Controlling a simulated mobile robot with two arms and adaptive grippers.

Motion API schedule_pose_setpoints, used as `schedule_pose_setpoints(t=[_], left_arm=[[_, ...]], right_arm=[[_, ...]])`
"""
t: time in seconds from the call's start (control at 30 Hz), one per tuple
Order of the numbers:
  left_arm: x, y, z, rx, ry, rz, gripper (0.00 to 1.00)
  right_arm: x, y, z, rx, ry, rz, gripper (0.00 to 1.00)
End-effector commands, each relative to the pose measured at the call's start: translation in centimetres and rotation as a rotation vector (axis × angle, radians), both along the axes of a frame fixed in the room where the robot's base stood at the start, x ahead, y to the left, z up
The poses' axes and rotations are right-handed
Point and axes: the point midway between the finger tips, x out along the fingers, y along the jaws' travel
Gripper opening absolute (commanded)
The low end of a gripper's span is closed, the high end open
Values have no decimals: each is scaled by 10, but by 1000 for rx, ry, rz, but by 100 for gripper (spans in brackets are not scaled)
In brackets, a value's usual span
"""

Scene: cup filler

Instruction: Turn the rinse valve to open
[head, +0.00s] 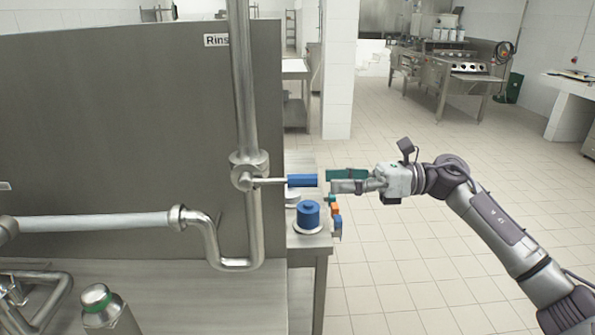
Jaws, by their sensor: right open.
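The rinse valve (249,171) sits on a vertical steel pipe, below a sign partly hidden by the pipe that reads "Rins". Its lever sticks out level to the right and ends in a blue handle (302,181). My right gripper (334,181) comes in from the right with its fingers pointing left at the handle. It is open and empty, and a small gap shows between its fingertips and the handle's end. My left gripper is not in view.
A round blue knob (308,214) stands on a steel ledge just below the handle, with small coloured buttons (336,210) beside it. Tiled floor (400,260) is clear at right.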

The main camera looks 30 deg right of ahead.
Motion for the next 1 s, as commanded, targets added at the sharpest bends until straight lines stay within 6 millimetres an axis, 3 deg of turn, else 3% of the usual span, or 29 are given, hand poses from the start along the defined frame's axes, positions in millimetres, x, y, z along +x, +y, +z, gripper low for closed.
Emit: schedule_pose_setpoints(t=[0.03, 0.2, 0.4, 0.8, 0.87, 1.0], left_arm=[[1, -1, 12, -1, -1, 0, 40], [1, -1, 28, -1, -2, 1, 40], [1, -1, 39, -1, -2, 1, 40], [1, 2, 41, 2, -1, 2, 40], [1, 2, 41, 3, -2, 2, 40], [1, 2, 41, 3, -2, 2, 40]], right_arm=[[5, 11, 7, 4, -2, 3, 53], [20, 42, 7, 5, -1, 2, 53], [32, 65, 3, 4, 1, 0, 53], [35, 72, 0, 3, 2, -1, 53], [35, 72, 0, 3, 2, -1, 46], [35, 72, 0, 3, 2, -1, 23]])
